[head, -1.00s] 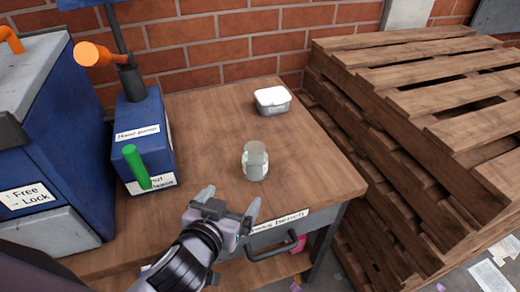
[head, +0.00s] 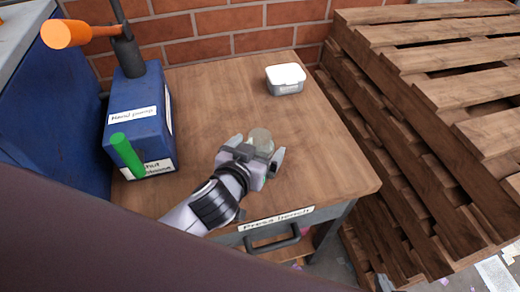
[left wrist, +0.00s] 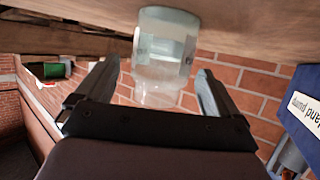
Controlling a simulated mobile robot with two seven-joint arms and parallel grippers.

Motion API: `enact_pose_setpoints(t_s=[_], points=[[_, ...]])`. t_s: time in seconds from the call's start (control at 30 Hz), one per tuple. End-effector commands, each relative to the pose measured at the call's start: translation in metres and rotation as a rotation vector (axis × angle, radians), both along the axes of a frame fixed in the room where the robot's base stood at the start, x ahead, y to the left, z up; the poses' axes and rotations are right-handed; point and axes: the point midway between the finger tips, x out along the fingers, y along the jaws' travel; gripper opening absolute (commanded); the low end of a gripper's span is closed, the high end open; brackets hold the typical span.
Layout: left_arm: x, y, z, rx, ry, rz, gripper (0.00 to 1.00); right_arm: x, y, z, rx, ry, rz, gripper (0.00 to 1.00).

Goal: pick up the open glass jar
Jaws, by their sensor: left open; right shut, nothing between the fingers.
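The open glass jar (head: 261,138) stands upright on the wooden bench top (head: 330,170), clear and pale. My left gripper (head: 257,149) is open at the jar, coming from the bench's front edge, and partly hides its lower part in the head view. In the left wrist view, which is upside down, the jar (left wrist: 163,50) shows between the two finger lines of the left gripper (left wrist: 158,68), with a gap on each side. How far the fingers reach along the jar is hard to tell. My right gripper is not in view.
A white-lidded tub (head: 286,79) sits at the back of the bench. A blue hand pump box (head: 138,125) with a green handle (head: 127,155) stands at the left. Stacked wooden pallets (head: 440,110) rise at the right. The bench right of the jar is clear.

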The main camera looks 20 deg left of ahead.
Motion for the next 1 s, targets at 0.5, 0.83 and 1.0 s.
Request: enact_pose_setpoints(t_s=[0.5,0.83,1.0], points=[[0.017,-0.001,-0.008,-0.001,0.001,-0.001,0.76,0.001,0.000,0.000,0.000,-0.002,0.001,0.00],[0.017,-0.001,-0.007,-0.001,-0.001,-0.001,0.30,0.002,0.000,0.000,0.000,-0.003,0.001,0.00],[0.017,-0.001,-0.002,-0.002,-0.002,0.000,0.30,0.002,0.000,0.001,0.000,-0.003,0.001,0.00]])
